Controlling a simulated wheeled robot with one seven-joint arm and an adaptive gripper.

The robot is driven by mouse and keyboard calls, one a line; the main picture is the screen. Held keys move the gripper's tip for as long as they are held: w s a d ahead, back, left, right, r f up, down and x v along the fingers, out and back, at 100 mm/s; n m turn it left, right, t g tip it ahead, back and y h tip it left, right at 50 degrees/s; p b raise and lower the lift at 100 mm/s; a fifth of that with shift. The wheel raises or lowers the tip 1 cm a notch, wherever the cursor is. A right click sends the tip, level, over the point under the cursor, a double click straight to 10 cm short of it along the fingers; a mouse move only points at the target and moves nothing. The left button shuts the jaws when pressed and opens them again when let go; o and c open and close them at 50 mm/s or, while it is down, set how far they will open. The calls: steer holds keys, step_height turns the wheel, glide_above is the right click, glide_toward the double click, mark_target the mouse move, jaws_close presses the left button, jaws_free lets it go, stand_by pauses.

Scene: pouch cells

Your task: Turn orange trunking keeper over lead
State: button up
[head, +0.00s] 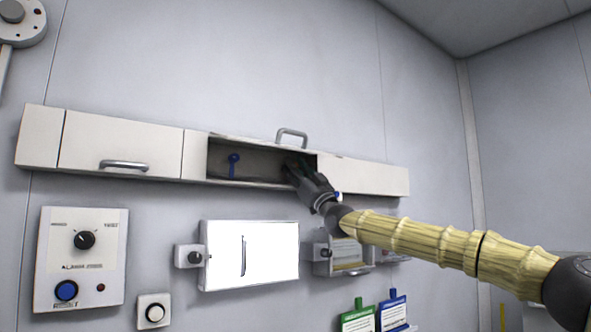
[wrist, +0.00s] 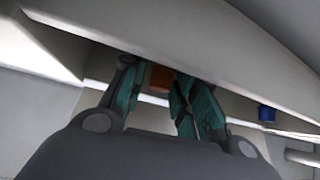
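The orange keeper (wrist: 160,78) shows in the wrist view between my gripper's two fingers, partly hidden by the fingers and the trunking edge above. My gripper (wrist: 158,92) has its teal-padded fingers apart, with a gap between them; I cannot tell whether either touches the keeper. In the head view my gripper (head: 297,170) reaches into the right end of the open trunking section (head: 262,164) and hides the orange keeper. I cannot make out the lead in either view.
A blue keeper (head: 233,164) is in the left part of the opening; a blue piece (wrist: 266,113) shows in the wrist view. A handled cover (head: 291,137) is above the opening. A white panel (head: 248,254) and a control box (head: 82,262) are below.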

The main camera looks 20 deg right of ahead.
steer(key=shift+o, duration=0.4)
steer(key=shift+w+f, duration=0.1)
steer(key=shift+s, duration=0.2)
steer(key=v, duration=1.2)
steer(key=shift+w, duration=0.15)
